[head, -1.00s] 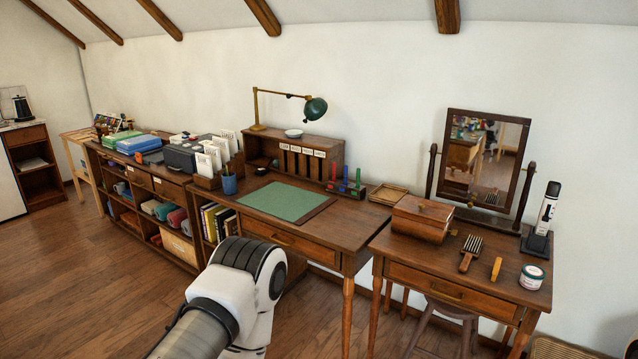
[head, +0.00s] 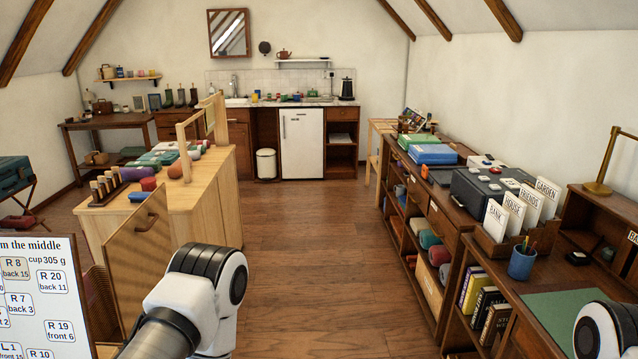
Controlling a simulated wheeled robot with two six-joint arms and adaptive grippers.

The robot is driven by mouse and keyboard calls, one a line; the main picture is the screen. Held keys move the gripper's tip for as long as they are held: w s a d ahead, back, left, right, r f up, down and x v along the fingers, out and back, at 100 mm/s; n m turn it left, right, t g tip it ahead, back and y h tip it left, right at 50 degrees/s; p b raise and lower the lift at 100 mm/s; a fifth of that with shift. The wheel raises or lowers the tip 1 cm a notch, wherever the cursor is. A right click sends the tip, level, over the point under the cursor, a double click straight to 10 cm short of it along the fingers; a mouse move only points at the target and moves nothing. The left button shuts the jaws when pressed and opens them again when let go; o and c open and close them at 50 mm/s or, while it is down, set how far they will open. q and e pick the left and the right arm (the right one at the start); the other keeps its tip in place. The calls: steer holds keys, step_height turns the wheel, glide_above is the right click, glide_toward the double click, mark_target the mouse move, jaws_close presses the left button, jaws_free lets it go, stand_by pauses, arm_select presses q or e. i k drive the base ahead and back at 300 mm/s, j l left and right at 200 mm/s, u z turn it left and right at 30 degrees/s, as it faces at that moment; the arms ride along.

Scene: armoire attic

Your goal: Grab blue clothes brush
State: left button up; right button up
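I cannot make out a blue clothes brush in the head view. A dark rack (head: 107,187) with several upright wooden-topped pieces stands on the near left end of the pale wooden island (head: 213,175). They are too small to identify. Rolled or folded cloths in green, red and blue (head: 172,157) lie on the island top near the rack. Neither gripper is in view; only links of my two arms show at the bottom.
A wooden floor aisle (head: 300,240) runs clear between the island and the long low shelf (head: 432,200) on the right. A cabinet door (head: 140,245) stands open at the island's near end. A printed board (head: 40,300) fills the lower left. A white fridge (head: 302,143) stands at the back.

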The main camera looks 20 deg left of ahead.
mark_target(134, 197)
steer(key=i+u, duration=0.45)
steer(key=i, duration=2.05)
